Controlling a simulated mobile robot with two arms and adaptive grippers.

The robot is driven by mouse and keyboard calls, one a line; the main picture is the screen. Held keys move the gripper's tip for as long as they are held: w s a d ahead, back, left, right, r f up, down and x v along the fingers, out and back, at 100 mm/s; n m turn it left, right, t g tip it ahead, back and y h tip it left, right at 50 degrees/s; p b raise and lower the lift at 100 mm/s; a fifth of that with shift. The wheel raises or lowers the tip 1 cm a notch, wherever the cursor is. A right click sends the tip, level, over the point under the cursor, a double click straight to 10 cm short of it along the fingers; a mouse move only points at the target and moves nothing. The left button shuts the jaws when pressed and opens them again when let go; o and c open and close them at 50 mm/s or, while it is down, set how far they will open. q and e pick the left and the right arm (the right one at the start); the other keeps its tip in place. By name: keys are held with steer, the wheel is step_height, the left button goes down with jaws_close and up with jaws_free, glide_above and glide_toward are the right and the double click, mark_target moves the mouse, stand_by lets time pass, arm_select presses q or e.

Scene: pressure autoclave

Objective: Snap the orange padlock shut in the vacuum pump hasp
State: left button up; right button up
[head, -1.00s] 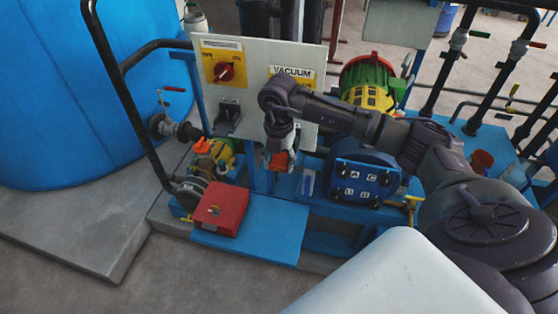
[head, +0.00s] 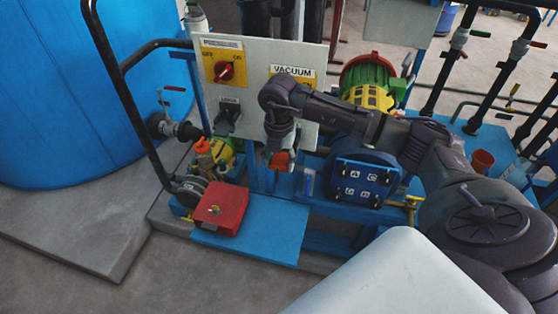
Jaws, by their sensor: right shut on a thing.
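The vacuum pump panel (head: 256,68) is a pale upright plate with a yellow-backed red switch (head: 225,71) and a label reading VACUUM (head: 292,72). My right arm reaches in from the right across the panel. My right gripper (head: 278,158) points down at the panel's lower edge and is shut on the orange padlock (head: 282,159), of which only a small orange part shows. The hasp, the shackle and whether they touch are hidden by the gripper and wrist. My left gripper is not in view.
A red box (head: 220,209) sits on the blue bench (head: 255,235) below the panel. A blue block with lettered sockets (head: 364,180) stands to the right of the gripper. A black handrail (head: 122,95) and a large blue tank (head: 60,90) are at left.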

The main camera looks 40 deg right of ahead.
steer(key=shift+w+d+b, duration=0.3)
steer(key=shift+w+d, duration=0.2)
steer(key=shift+d, duration=0.05)
steer(key=shift+w+d+r, duration=0.15)
steer(key=shift+r, duration=0.05)
stand_by(0.7)
steer(key=shift+a+f, duration=0.1)
steer(key=shift+a, duration=0.1)
steer(key=shift+s+a, duration=0.35)
steer(key=shift+s, duration=0.25)
steer(key=shift+a, duration=0.15)
steer(key=shift+w+d, duration=0.5)
steer(key=shift+d, duration=0.05)
stand_by(1.5)
steer(key=shift+w+d, duration=0.1)
steer(key=shift+d, duration=0.05)
stand_by(0.3)
